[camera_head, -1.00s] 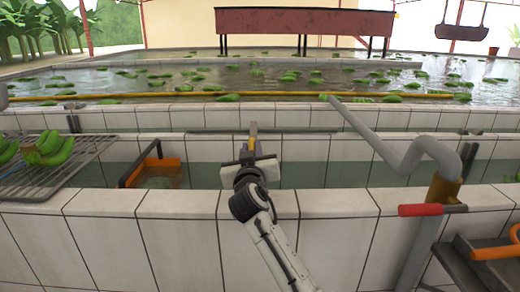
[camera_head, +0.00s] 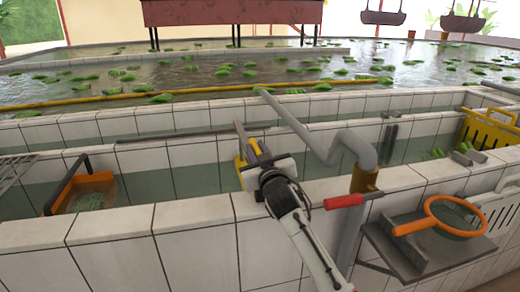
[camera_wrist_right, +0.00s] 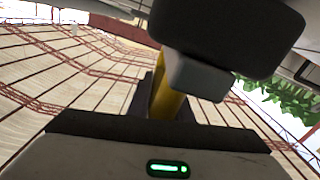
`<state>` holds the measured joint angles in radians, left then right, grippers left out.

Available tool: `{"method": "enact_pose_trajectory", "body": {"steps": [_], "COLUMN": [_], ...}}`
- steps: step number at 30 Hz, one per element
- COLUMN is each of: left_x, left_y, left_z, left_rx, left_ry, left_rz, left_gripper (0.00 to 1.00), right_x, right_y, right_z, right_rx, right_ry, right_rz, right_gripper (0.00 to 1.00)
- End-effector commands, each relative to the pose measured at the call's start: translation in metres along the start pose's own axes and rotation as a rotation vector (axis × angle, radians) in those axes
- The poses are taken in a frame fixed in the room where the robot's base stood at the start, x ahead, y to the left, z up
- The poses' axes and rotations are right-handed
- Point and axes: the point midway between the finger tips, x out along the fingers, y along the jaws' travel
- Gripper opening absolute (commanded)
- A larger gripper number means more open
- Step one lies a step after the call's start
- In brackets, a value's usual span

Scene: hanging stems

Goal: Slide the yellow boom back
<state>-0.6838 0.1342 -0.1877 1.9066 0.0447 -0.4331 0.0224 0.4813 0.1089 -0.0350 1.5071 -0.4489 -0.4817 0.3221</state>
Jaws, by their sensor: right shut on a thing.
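The long yellow boom (camera_head: 110,97) lies across the water of the far basin, from the left edge to right of centre. My right gripper (camera_head: 250,158) is in front of it, over the near trough and apart from the boom. It is shut on a narrow yellow bar (camera_wrist_right: 168,98), which stands between the dark finger parts in the right wrist view. In the head view a short tan-grey end (camera_head: 240,131) sticks up from the gripper. I cannot tell what the bar belongs to. My left gripper is not in view.
A bent grey pipe (camera_head: 352,138) with a red handle (camera_head: 344,201) stands close right of my right gripper. An orange scoop (camera_head: 85,190) is left in the trough. An orange-rimmed net (camera_head: 455,216) lies on a shelf at right. Low tiled walls (camera_head: 110,225) run across.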

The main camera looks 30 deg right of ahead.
Motion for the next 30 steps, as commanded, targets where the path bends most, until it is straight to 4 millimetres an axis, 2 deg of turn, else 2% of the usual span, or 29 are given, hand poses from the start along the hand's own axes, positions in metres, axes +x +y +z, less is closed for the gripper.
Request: {"method": "enact_pose_trajectory", "body": {"steps": [8,9,12,23,26,30], "left_x": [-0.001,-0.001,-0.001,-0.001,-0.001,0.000], "left_y": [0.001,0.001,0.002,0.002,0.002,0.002], "left_z": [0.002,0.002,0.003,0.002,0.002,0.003], "left_rx": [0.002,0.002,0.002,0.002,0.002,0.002], "left_ry": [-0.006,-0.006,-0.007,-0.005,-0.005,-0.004], "left_rz": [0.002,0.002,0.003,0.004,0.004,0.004], "left_gripper": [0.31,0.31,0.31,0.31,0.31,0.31], "right_x": [0.000,0.000,0.000,-0.005,-0.016,-0.040], "right_y": [0.001,0.001,0.001,0.001,0.001,0.000], "right_z": [0.002,0.002,0.001,0.001,0.001,0.002], "right_rx": [-0.002,-0.002,-0.002,0.000,-0.001,0.001], "right_ry": [-0.003,-0.003,-0.002,0.000,0.000,-0.002], "right_rz": [0.000,0.000,0.000,0.001,0.001,0.000], "right_gripper": [0.00,0.22,0.36,0.36,0.36,0.36]}}
